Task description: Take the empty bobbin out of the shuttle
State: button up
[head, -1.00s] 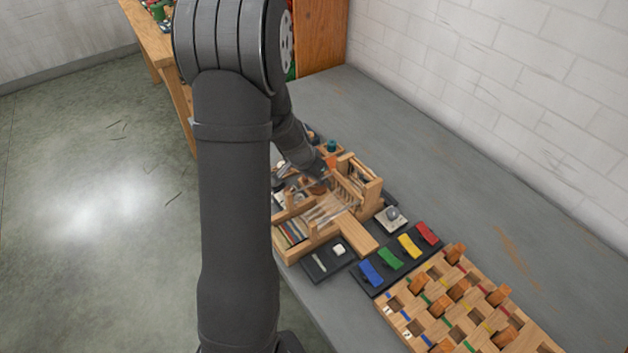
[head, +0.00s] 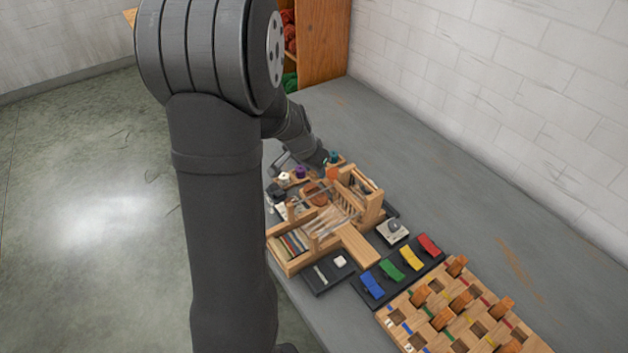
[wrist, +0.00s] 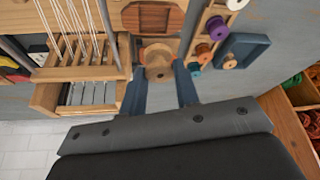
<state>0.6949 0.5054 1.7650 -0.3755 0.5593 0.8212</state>
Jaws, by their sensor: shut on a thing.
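In the wrist view, my gripper (wrist: 160,75) is shut on a plain wooden bobbin (wrist: 158,62) with no yarn visible on it. The bobbin sits between the two dark fingertips, end towards the camera. A brown wooden piece with a darker rectangular recess, which looks like the shuttle (wrist: 152,6), lies above the bobbin in the picture, apart from it. The recess looks empty. In the head view a reddish-brown piece, probably the shuttle (head: 317,193), lies beside the loom. My fingertips are too small and hidden to read there.
The small loom (head: 370,204) with stretched threads stands close by. A row of coloured spools (wrist: 218,28) and a dark blue tray (wrist: 257,46) holding an orange spool lie right of the bobbin. Coloured pedals (head: 391,258) and a pegged wooden board (head: 461,308) lie nearer. The bench's back right is clear.

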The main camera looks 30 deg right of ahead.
jog(key=shift+r, duration=4)
